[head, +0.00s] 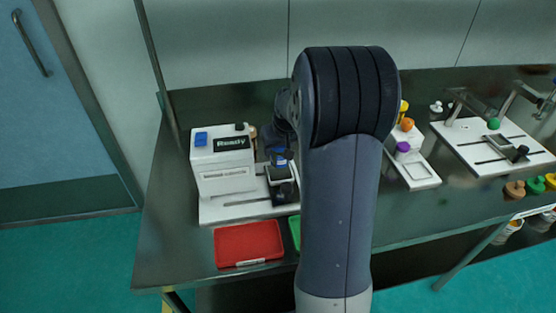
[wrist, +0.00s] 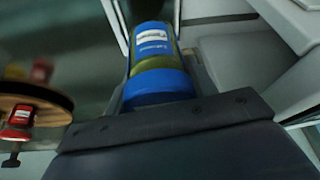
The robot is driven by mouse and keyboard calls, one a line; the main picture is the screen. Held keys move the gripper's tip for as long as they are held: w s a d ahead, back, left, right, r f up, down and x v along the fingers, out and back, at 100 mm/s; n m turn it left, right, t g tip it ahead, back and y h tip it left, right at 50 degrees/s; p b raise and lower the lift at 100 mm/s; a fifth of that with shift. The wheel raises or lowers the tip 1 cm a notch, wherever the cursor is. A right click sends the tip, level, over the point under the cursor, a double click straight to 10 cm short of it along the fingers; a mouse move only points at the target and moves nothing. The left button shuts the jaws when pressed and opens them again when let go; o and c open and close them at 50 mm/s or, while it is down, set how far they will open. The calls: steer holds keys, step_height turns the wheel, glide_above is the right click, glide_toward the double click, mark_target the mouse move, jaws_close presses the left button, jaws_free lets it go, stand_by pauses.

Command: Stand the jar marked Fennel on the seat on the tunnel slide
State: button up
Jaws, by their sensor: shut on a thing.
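A jar with a blue lid (wrist: 160,88) and a white and blue label is held in my gripper (wrist: 150,28). Its label is too blurred to read as Fennel. In the head view, my gripper (head: 279,160) is partly hidden behind my arm, with the blue lid showing. It is beside the white machine marked Ready (head: 222,160), above or near the dark slide block (head: 283,193) on the white base plate. Whether the jar touches the seat cannot be told.
A red tray (head: 248,243) lies in front of the machine, with a green tray (head: 294,232) partly hidden beside it. A round wooden stand (wrist: 35,100) with red-lidded jars shows in the wrist view. Another white plate with rails (head: 490,145) is at the right.

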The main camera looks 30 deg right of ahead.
mark_target(279, 156)
steer(key=shift+f, duration=2)
steer(key=shift+f, duration=0.15)
steer(key=o, duration=1)
steer(key=shift+r, duration=0.25)
steer(key=v, duration=1.1)
steer(key=shift+s+r, duration=0.15)
steer(key=shift+r, duration=0.25)
